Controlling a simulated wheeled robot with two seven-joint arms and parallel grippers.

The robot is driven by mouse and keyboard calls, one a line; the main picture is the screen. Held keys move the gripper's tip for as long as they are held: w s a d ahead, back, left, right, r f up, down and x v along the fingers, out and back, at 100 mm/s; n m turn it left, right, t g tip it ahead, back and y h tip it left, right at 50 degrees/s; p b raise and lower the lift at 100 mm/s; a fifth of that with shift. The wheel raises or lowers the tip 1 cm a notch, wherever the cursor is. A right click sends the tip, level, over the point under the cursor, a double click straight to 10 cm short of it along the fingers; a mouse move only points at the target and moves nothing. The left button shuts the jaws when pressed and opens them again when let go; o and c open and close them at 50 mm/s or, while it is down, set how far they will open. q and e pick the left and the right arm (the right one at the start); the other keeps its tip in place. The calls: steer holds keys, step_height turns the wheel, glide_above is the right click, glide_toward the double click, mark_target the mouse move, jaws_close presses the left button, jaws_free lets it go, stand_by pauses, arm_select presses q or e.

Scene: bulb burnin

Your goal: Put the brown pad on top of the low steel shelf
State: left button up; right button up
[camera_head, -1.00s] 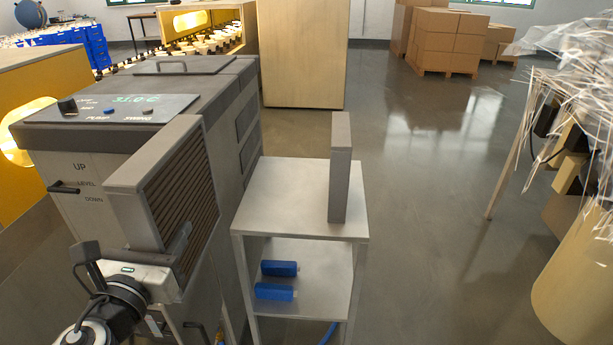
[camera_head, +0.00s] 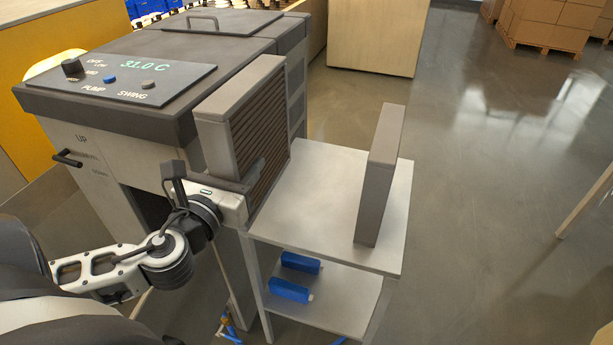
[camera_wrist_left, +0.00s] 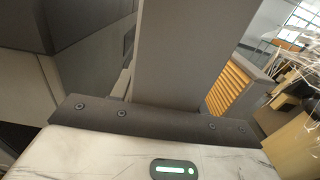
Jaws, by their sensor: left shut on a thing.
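The brown pad (camera_head: 262,140), a grey-framed block with brown slats on its right face, stands upright in my left gripper (camera_head: 252,182). The gripper is shut on its lower near edge. In the left wrist view the pad's grey frame (camera_wrist_left: 180,50) fills the middle above the gripper. The low steel shelf (camera_head: 325,205) has a flat top. In the head view the pad overlaps the top's left side; whether it touches is unclear. A similar grey-framed block (camera_head: 380,180) stands upright on the right of the top, its slats (camera_wrist_left: 232,90) showing in the wrist view. My right gripper is out of view.
A grey machine (camera_head: 150,125) with a control panel reading 31.0 C stands left of the shelf. Two blue objects (camera_head: 290,290) lie on the lower level. Shelf top between the two blocks is bare. Open floor lies to the right.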

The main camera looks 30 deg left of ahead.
mark_target(267, 158)
arm_select(q)
steer(key=w+f, duration=0.1)
steer(key=w, duration=0.1)
steer(key=w+f, duration=0.1)
steer(key=w, duration=0.4)
steer(key=shift+w+d+f, duration=0.1)
steer(key=shift+f, duration=0.3)
steer(key=w+f+b, duration=0.2)
steer(key=w+f, duration=0.4)
steer(key=f, duration=0.3)
steer(key=shift+f+b, duration=0.3)
steer(key=shift+b, duration=0.1)
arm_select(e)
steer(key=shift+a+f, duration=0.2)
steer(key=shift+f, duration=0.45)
arm_select(q)
steer(key=shift+d+f, duration=0.1)
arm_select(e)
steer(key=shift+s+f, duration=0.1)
arm_select(q)
steer(key=o, duration=0.8)
steer(key=shift+f, duration=0.2)
steer(key=shift+c, duration=0.2)
steer(key=o, duration=0.4)
steer(key=shift+r, duration=0.1)
